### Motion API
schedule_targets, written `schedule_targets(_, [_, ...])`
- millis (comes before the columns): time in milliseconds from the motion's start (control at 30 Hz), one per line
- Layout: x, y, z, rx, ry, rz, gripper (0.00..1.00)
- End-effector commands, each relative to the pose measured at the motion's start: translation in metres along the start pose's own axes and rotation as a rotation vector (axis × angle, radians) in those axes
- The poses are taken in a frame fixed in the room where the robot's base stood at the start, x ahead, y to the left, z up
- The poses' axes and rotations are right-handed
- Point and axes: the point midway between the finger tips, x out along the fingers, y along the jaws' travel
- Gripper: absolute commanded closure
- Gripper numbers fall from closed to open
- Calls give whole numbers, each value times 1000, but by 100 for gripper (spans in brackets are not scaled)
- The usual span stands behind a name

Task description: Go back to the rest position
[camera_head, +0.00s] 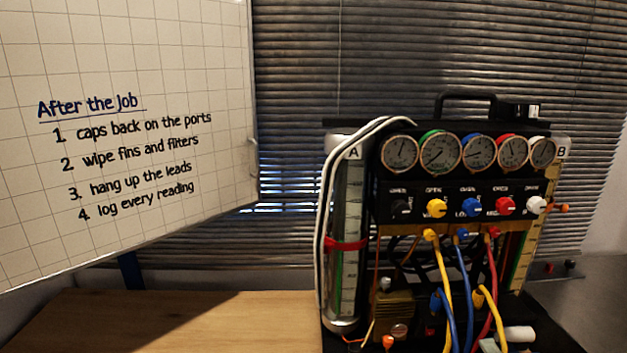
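The gauge rig (455,190) stands on the right of the head view. It has a row of several round dials, with black, yellow, blue, red and white knobs below them. Yellow (444,280), blue (464,290) and red (494,285) hoses hang from its front. A clear cylinder marked A (350,235) stands at its left side, with a red strap around it. A panel marked B (561,149) is at its right side. My gripper and arm are not in view.
A wooden tabletop (200,325) lies at the lower left, bare where it shows. A white gridded board (120,60) with a handwritten "After the Job" list fills the upper left. Closed window blinds (340,50) are behind. A white cylindrical piece (517,334) lies at the rig's lower right.

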Motion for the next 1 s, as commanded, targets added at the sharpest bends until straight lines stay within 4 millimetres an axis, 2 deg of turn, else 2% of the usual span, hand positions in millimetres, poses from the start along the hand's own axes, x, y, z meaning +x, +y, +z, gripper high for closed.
schedule_targets(33, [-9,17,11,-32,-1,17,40])
schedule_targets(200, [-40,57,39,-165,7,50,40])
schedule_targets(500, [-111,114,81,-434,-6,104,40])
schedule_targets(800, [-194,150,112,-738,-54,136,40])
schedule_targets(1000, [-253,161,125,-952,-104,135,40])
